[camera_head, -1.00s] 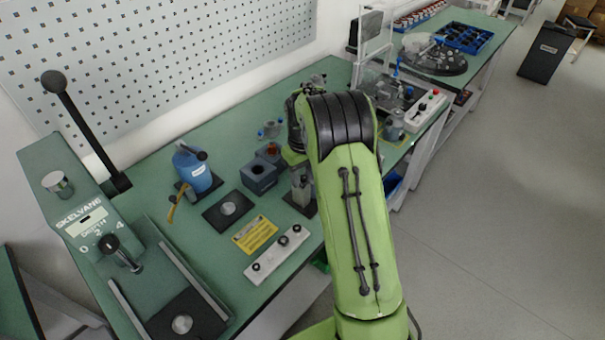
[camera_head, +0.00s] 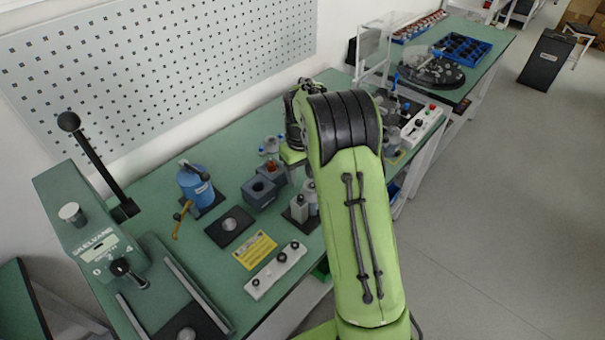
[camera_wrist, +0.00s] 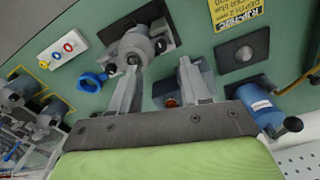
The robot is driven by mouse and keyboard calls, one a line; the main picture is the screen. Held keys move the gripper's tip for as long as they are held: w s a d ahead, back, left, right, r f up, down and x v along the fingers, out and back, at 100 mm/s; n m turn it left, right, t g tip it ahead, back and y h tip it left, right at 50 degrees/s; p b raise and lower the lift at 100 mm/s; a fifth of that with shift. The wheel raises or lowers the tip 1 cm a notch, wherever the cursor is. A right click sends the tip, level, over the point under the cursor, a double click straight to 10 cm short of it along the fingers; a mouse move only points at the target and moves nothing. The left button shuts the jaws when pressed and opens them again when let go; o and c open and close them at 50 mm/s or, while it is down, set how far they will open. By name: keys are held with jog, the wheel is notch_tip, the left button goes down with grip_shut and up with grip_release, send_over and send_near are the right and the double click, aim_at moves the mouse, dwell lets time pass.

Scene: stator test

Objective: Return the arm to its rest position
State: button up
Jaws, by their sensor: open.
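My green arm (camera_head: 352,220) reaches out over the green workbench (camera_head: 150,185) in the head view, its far end bent down to the left. My gripper is mostly hidden behind the arm there. In the wrist view my gripper (camera_wrist: 160,78) is open, its two grey fingers apart with nothing held between them. A grey metal part (camera_wrist: 136,44) on a dark plate lies just beyond the left finger. A dark block with an orange-red piece (camera_wrist: 172,101) shows partly between the fingers.
A blue bottle (camera_head: 194,187), a black plate with a knob (camera_head: 230,225), a white button box (camera_head: 276,270) and a green lever press (camera_head: 95,235) stand on the bench. A clear-screened fixture (camera_head: 385,75) stands behind the arm. Open floor (camera_head: 500,220) lies to the right.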

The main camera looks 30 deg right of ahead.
jog(key=shift+f, duration=0.15)
jog(key=s+a+r+t, duration=0.1)
jog(key=s+a+r, duration=0.2)
jog(key=s+r, duration=0.4)
jog(key=s+a+r+t, duration=0.25)
jog(key=s+r, duration=0.25)
jog(key=r, duration=0.3)
jog(key=s+a+t, duration=0.1)
jog(key=s+a, duration=0.1)
jog(key=s, duration=0.6)
jog(key=s+a+r+m+t, duration=0.1)
jog(key=s+a, duration=0.1)
jog(key=s, duration=0.6)
jog(key=shift+s+a, duration=0.15)
jog(key=shift+s, duration=0.1)
